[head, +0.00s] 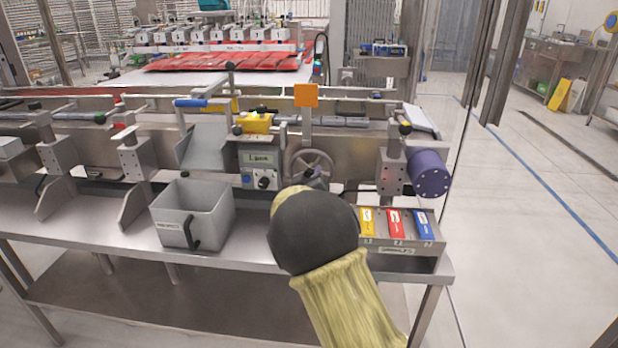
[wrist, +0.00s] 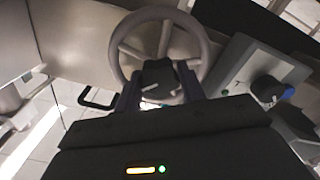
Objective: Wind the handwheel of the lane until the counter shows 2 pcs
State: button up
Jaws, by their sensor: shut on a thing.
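The grey spoked handwheel (head: 309,151) stands upright on the lane's front, right of the counter box (head: 259,158). The counter's small display (head: 262,157) seems to read 1, with small letters after it that I cannot read surely. In the wrist view the handwheel (wrist: 160,14) fills the upper middle. My gripper (wrist: 160,88) is shut on the wheel's dark handle knob (wrist: 157,74), at the lower part of the wheel. In the head view my gripper (head: 316,180) is mostly hidden behind my own arm.
A grey bin (head: 190,215) stands left of the counter on the steel bench (head: 90,230). A tray with yellow, red and blue pieces (head: 397,222) lies at the right. A purple motor (head: 429,173) and an orange plate (head: 306,95) are close to the wheel.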

jog(key=m+b, duration=0.1)
jog(key=m, duration=0.3)
jog(key=shift+d+f+b, duration=0.1)
jog(key=shift+b, duration=0.2)
jog(key=m+b, duration=0.1)
jog(key=m, duration=0.3)
jog(key=shift+m+b, duration=0.3)
jog(key=shift+b, duration=0.1)
jog(key=o, duration=1)
jog(key=shift+c, duration=0.2)
jog(key=shift+s, duration=0.1)
jog(key=s+p, duration=0.2)
jog(key=s, duration=1.5)
jog(key=shift+s+a, duration=0.15)
jog(key=shift+a, duration=0.15)
